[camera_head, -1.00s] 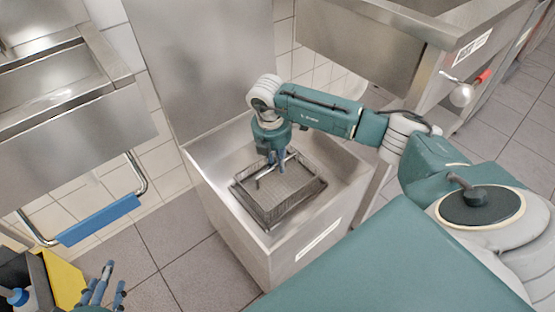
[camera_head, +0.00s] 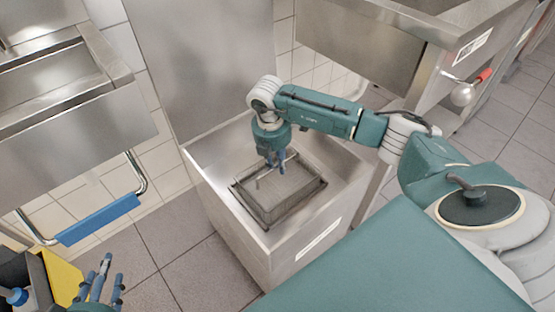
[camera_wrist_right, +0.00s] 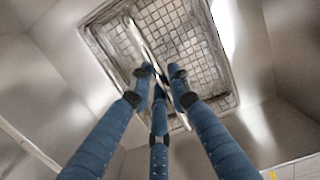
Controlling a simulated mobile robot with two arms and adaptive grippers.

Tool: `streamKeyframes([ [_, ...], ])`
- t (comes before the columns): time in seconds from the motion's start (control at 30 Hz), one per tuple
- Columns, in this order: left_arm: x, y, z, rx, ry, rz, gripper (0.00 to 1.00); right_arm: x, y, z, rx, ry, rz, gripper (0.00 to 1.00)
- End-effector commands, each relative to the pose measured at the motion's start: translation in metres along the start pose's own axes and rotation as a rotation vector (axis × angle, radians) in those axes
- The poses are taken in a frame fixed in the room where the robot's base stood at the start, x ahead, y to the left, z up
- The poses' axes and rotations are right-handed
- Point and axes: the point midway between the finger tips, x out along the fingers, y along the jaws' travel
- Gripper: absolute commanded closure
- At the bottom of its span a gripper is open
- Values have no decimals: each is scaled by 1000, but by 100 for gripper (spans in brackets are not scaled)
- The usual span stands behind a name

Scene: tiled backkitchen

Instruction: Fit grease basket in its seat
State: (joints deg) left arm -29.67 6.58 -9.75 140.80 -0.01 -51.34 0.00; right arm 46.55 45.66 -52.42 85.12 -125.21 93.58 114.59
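The grease basket (camera_head: 296,197), a rectangular mesh tray with a bar handle across it, sits level inside the open steel box (camera_head: 215,190). In the right wrist view the basket (camera_wrist_right: 205,60) shows its mesh floor and its bar handle (camera_wrist_right: 150,50). My right gripper (camera_head: 273,163) reaches down over the basket. In the wrist view its blue fingers (camera_wrist_right: 160,78) close around the handle from both sides. The seat under the basket is hidden, so I cannot tell how fully the basket rests in it. My left gripper (camera_head: 98,284) is empty at the lower left, fingers spread.
A raised steel panel (camera_head: 215,65) stands behind the box. A steel sink (camera_head: 60,85) is at the upper left, with a blue-gripped rail (camera_head: 98,220) below. A steel counter (camera_head: 385,50) is at the upper right. A yellow-sided container (camera_head: 62,277) stands beside my left gripper.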

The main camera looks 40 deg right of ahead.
Motion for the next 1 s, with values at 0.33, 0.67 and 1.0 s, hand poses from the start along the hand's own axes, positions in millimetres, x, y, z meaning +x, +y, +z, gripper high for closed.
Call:
streamKeyframes([
  [0.33,0,-1,0,3,-3,-1,63,0,-1,0,-1,0,-2,64],
  [0.67,0,-1,0,1,-3,-1,63,-45,1,0,0,0,4,64],
  [1.0,0,0,1,0,-4,-1,63,-108,1,0,0,0,2,64],
])
